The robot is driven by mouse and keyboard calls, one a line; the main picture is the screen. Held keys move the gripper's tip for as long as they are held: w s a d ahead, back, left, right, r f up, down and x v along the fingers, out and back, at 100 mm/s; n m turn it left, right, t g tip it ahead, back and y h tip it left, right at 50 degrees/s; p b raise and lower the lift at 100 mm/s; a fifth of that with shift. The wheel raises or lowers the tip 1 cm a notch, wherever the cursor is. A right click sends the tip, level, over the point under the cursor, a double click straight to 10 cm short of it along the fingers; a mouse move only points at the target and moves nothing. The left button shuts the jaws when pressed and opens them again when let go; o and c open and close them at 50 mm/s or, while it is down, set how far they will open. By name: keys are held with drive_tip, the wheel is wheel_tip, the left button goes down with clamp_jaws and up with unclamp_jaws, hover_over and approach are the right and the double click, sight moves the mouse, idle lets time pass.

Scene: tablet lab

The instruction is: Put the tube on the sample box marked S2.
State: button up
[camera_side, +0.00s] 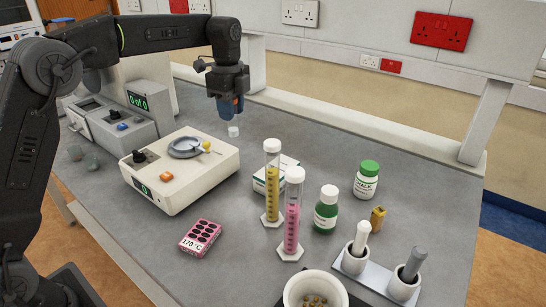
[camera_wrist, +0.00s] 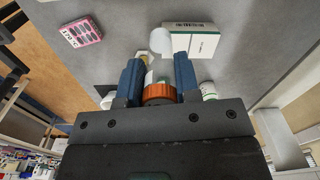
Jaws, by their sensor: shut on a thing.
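My gripper (camera_side: 233,104) hangs high above the back of the bench in the side view. In the wrist view my gripper (camera_wrist: 159,80) is shut on the tube, whose orange cap (camera_wrist: 160,93) shows between the blue fingers. In the side view a short pale end of the tube (camera_side: 233,131) shows below the fingers; the rest is hidden. A white box with green edging (camera_side: 283,168) lies on the bench behind the measuring cylinders, partly hidden by them. It also shows in the wrist view (camera_wrist: 193,41), apart from the tube. I cannot read an S2 mark on it.
Measuring cylinders with yellow (camera_side: 272,190) and pink (camera_side: 291,220) liquid stand before the box. Green-labelled bottles (camera_side: 326,213) are to the right. A white instrument with a dish (camera_side: 180,180) is left, and a pink block (camera_side: 200,238) front left. A mortar (camera_side: 325,283) is in front.

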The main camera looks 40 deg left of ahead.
drive_tip(key=shift+w+d+f, duration=0.55)
drive_tip(key=shift+d+f, duration=0.95)
drive_tip(key=shift+f, duration=0.1)
drive_tip(key=shift+w+d+f, duration=0.55)
drive_tip(key=shift+d+f, duration=0.9)
drive_tip(key=shift+f, duration=0.2)
drive_tip(key=shift+w+d+f, duration=0.55)
drive_tip(key=shift+d+f, duration=0.95)
drive_tip(key=shift+f, duration=0.1)
drive_tip(key=shift+f, duration=0.1)
drive_tip(key=o, duration=0.9)
